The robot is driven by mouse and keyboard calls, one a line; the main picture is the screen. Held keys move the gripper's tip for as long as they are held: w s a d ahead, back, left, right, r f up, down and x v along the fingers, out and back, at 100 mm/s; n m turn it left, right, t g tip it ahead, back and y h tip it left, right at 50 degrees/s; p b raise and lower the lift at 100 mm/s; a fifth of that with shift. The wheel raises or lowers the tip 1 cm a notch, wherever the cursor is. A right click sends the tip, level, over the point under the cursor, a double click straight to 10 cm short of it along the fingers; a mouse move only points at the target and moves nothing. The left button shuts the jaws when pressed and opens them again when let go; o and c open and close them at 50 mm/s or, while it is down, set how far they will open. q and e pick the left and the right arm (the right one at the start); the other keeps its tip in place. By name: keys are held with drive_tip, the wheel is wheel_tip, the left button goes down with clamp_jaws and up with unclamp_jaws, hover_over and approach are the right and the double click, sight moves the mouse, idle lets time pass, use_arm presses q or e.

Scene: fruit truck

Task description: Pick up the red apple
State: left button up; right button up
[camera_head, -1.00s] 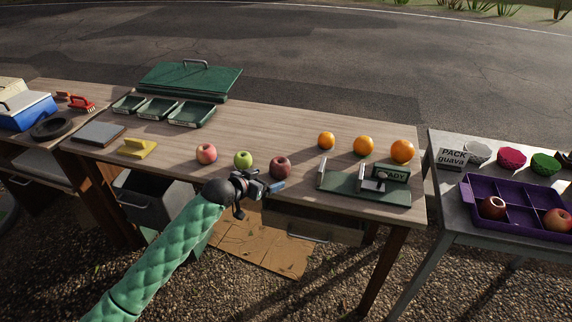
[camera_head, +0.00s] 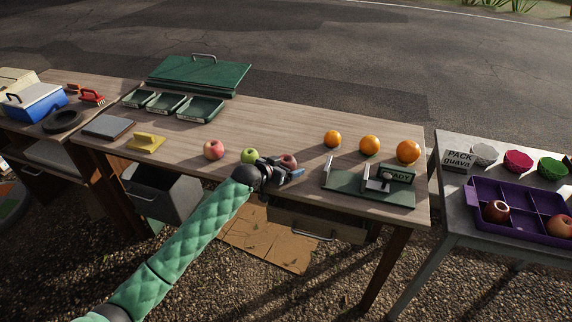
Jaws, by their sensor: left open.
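Three apples sit in a row near the front edge of the wooden table (camera_head: 185,143). A pinkish-red apple (camera_head: 213,149) is at the left and a green apple (camera_head: 250,155) is in the middle. A darker red apple (camera_head: 288,159) is at the right, partly hidden by my left gripper. My left gripper (camera_head: 284,173), on a green padded arm, is open over the table's front edge, in front of the dark red apple. Whether it touches that apple cannot be told. My right gripper is not in view.
Several oranges (camera_head: 369,145) stand behind a green device (camera_head: 350,185) to the right. Green trays (camera_head: 200,109), a yellow-handled tool (camera_head: 147,142) and a grey plate (camera_head: 108,127) lie left. A purple divided crate (camera_head: 520,207) with fruit stands on the right table. The table's middle is clear.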

use_arm(q)
drive_tip(key=c, duration=1.2)
drive_tip(key=shift+o, duration=0.2)
drive_tip(key=shift+r, duration=0.1)
